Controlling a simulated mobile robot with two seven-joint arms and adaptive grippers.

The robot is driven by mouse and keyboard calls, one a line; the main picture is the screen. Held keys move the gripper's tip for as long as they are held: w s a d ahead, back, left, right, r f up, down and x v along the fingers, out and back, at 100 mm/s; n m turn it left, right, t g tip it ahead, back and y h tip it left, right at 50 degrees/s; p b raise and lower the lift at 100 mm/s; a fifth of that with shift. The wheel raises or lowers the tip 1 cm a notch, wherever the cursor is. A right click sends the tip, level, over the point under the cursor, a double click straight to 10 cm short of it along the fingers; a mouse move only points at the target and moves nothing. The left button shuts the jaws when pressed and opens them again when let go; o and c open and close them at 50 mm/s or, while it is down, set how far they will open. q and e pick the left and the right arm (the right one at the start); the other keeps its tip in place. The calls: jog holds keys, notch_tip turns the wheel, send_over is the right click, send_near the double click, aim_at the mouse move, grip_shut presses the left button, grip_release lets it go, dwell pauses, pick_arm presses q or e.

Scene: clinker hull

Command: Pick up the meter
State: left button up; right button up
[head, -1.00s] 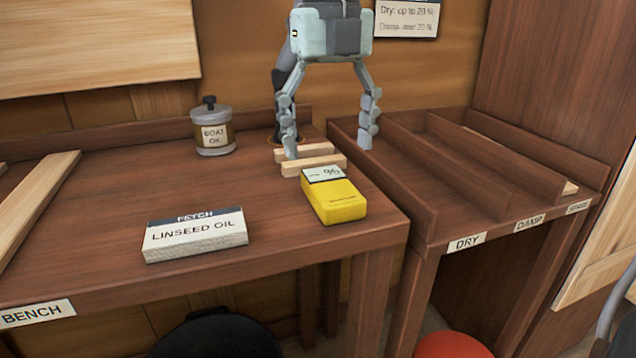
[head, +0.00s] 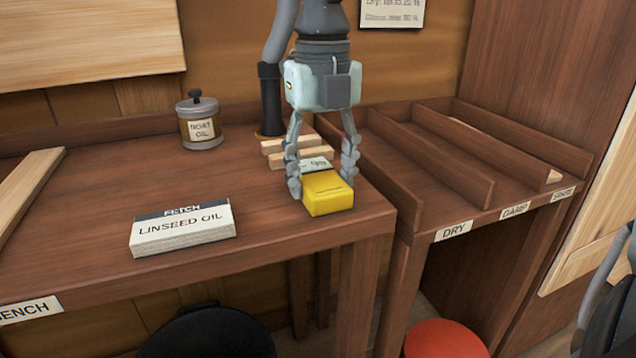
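The meter (head: 328,193) is a yellow block with a pale display end, lying near the front right corner of the bench (head: 270,255). My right gripper (head: 321,180) points down over it, one finger along each side. The fingers have narrowed to about the meter's width and appear to touch its sides. The meter still looks to rest on the bench top. The fingers partly cover its display end. My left gripper is not in view.
A "Linseed oil" block (head: 183,231) lies left of the meter. Wooden strips (head: 290,150) lie just behind it. A boat oil tin (head: 200,124) stands at the back. A divided rack (head: 440,165) with labels including "Dry" and "Damp" is at right.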

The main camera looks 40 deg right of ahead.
jog(key=c, duration=0.7)
